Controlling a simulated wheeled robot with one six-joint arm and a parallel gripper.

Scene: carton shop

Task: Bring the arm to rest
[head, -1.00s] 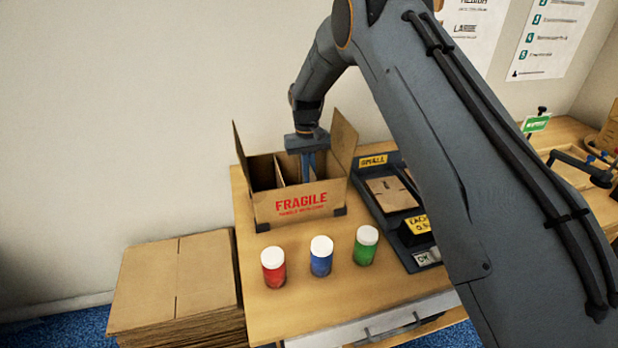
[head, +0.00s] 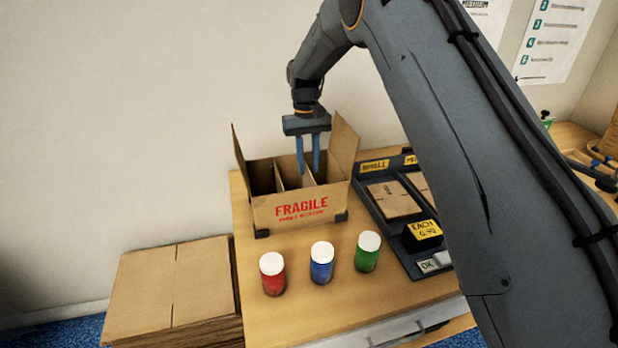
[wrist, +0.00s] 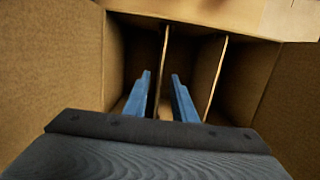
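My gripper (head: 308,172) points straight down over the open carton marked FRAGILE (head: 300,207), with its blue fingertips at about the level of the carton's top. The wrist view shows the two fingers (wrist: 160,90) apart with nothing between them but a view of a divider. The carton has upright dividers (wrist: 213,75) making several compartments, and its side flaps stand up. The parts of the compartments I can see look empty. My arm stretches from the lower right across the head view and hides part of the table.
Red (head: 272,274), blue (head: 321,262) and green (head: 367,251) jars with white lids stand in front of the carton. A dark tray (head: 385,222) with flat cartons lies to its right. Flattened cardboard (head: 175,285) is stacked at left. A wall stands behind.

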